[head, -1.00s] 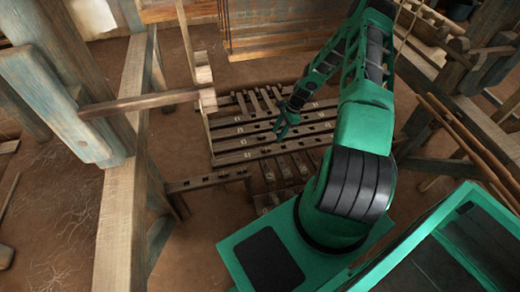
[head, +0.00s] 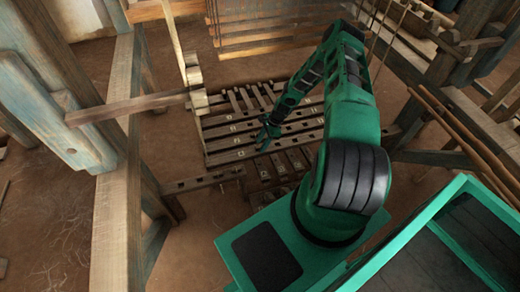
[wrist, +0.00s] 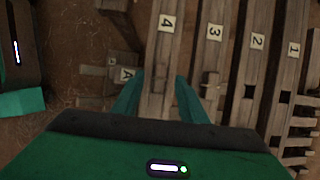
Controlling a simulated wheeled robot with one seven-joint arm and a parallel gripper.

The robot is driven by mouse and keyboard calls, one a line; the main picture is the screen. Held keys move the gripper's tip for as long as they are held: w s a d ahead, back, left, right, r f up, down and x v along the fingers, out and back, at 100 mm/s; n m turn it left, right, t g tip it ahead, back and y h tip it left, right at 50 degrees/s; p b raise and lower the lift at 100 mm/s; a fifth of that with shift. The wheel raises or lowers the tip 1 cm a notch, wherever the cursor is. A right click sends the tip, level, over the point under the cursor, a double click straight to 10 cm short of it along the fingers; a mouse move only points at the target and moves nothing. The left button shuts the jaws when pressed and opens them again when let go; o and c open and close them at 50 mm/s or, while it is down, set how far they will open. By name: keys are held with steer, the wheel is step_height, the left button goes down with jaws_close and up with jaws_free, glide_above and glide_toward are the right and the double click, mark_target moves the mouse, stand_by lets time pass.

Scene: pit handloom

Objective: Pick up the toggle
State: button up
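My gripper (head: 265,138) is over the row of numbered slats in the middle of the head view. In the wrist view its two green fingers (wrist: 158,92) are apart, one on either side of the slat marked 4 (wrist: 160,55). I see nothing held between them. I cannot make out a toggle in the head view.
Slats marked 3 (wrist: 212,45), 2 (wrist: 255,55) and 1 (wrist: 290,65) lie to the right, with dark holes in some. A block marked A (wrist: 125,73) is at left. A loom post (head: 115,150) and crossbar (head: 135,105) stand left of my arm. Bare earth shows around.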

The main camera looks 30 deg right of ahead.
steer(key=shift+a+f, duration=0.2)
steer(key=shift+f, duration=0.35)
jaws_close()
steer(key=shift+r, duration=0.15)
